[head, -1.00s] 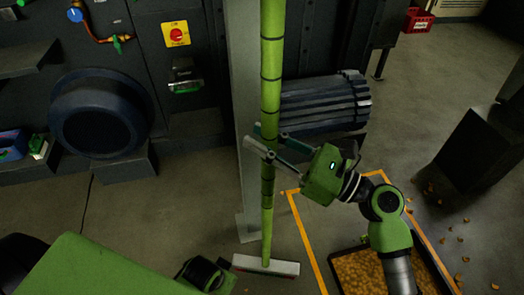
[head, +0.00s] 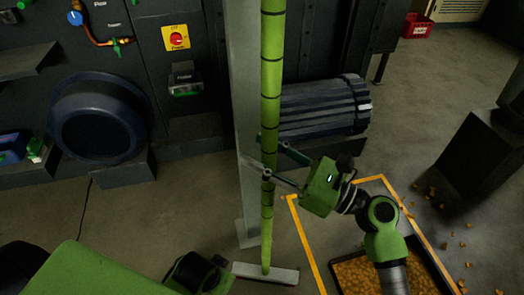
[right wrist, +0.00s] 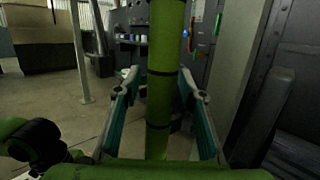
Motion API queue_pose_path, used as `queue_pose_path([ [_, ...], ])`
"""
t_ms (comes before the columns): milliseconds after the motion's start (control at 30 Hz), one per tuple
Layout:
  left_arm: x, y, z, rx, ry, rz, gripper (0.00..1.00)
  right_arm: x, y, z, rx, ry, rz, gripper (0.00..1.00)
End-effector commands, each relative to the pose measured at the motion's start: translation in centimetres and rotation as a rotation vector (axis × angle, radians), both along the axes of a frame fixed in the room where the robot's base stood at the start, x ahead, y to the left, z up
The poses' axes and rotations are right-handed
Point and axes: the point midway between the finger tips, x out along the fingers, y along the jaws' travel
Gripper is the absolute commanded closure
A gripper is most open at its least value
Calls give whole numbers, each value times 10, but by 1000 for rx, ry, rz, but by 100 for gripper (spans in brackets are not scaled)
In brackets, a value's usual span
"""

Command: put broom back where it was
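The broom (head: 268,100) has a long green pole with dark rings and a flat pale head (head: 265,273) on the floor. It stands nearly upright, just in front of a grey column. My right gripper (head: 267,154) is at the lower part of the pole, with one finger on each side. In the right wrist view the pole (right wrist: 162,75) runs between the two spread fingers (right wrist: 160,80), with a visible gap on the left; contact on the right is hard to tell.
The grey column (head: 246,130) rises directly behind the broom. A dark ribbed motor (head: 325,105) is behind to the right. A tray of orange-brown bits (head: 370,275) lies inside a yellow floor outline (head: 305,240). Open floor extends right, with scattered bits.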

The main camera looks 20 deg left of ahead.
Motion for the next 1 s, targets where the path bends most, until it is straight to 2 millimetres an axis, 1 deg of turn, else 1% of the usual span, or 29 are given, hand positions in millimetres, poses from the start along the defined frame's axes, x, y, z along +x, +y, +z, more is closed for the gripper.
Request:
queue_pose_path([
  [233,0,0,0,0,0,0,100,0,0,0,0,0,0,63],
  [333,1,0,1,-1,-5,0,100,0,0,4,0,0,0,63],
  [467,0,0,-4,0,0,0,100,-2,-20,-3,-4,3,-3,63],
  [700,-1,0,-7,0,6,0,100,-10,-72,-13,-5,2,-2,63],
  [800,-1,0,-8,0,7,0,100,-12,-90,-16,-4,1,-1,63],
  [900,-2,0,-7,0,7,0,100,-14,-104,-19,-3,3,-2,63],
  [1000,-1,0,-6,0,4,0,100,-15,-113,-20,-2,-1,0,63],
])
